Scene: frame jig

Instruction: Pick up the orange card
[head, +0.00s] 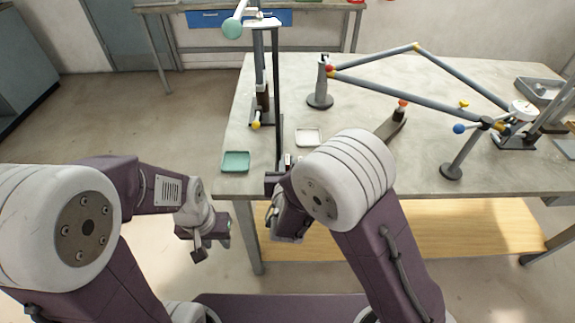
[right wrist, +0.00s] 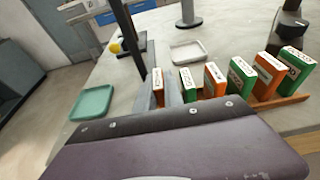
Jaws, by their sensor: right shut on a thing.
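Orange and green cards stand upright in a row in the right wrist view, beyond my purple wrist link. The leftmost orange card (right wrist: 158,88) is between the grey fingers of my right gripper (right wrist: 163,96), which is shut on it. A green card (right wrist: 188,86) stands just to its right, followed by a second orange card (right wrist: 213,80) and a third orange card (right wrist: 267,76). In the head view my right gripper (head: 287,163) is at the table's front edge, and my right arm hides the cards. My left gripper (head: 200,247) hangs off the table, its jaws unclear.
A teal tray (head: 235,162) lies left of my right gripper, with a white tray (head: 308,137) behind it. A dark upright post (head: 276,90) stands close by. A grey bar frame (head: 420,95) on stands fills the right of the table (head: 225,187).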

